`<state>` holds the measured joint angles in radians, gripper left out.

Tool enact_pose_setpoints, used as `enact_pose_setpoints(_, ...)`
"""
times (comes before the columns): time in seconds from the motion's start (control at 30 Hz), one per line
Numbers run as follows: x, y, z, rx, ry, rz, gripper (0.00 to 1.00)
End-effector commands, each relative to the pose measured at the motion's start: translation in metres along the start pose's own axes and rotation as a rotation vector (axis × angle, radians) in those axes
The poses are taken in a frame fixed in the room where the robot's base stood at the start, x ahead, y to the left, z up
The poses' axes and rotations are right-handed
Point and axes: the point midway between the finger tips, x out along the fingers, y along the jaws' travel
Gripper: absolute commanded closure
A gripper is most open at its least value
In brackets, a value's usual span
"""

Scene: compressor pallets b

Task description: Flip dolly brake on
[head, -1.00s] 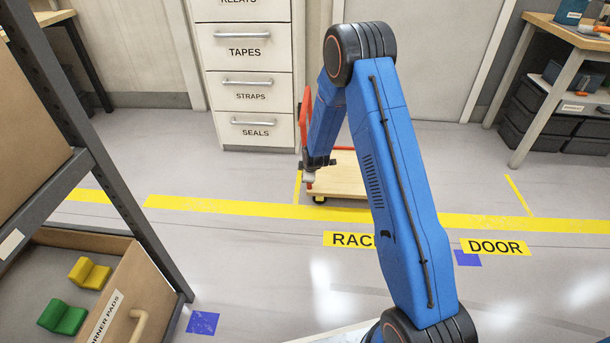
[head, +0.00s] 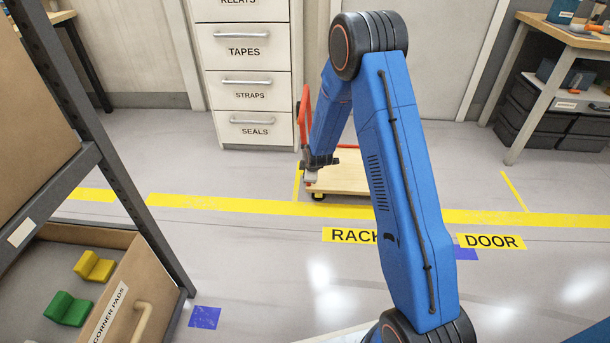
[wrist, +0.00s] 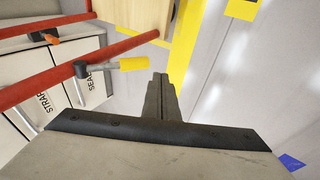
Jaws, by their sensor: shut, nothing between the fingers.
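The dolly has a pale wooden deck (head: 345,180) and a red tube handle (head: 304,120) in the head view, beyond the yellow floor line. In the wrist view, the deck (wrist: 140,12) shows at the top and two red tubes cross the left half. A grey lever with a yellow end (wrist: 133,64) sticks out from the lower red tube; its use is not marked. My gripper (wrist: 162,82) is shut and empty, just right of the yellow end and apart from it in the picture. In the head view my gripper (head: 311,178) is at the dolly's left edge, partly covering it.
A drawer cabinet (head: 250,90) stands behind the dolly. A dark rack (head: 125,190) with an open box of corner pads (head: 150,290) is at the left. A workbench (head: 560,45) with black bins is at the right. The floor between is clear.

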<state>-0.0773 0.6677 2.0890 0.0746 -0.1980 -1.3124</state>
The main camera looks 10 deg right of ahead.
Motion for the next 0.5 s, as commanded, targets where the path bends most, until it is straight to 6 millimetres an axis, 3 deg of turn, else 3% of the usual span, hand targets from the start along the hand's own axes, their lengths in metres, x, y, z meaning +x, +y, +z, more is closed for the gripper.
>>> enact_pose_setpoints(0.3,-0.043,-0.023,0.001,-0.002,0.000,0.000,1.00)
enact_pose_setpoints(0.5,-0.060,-0.033,0.002,-0.001,0.000,0.000,1.00)
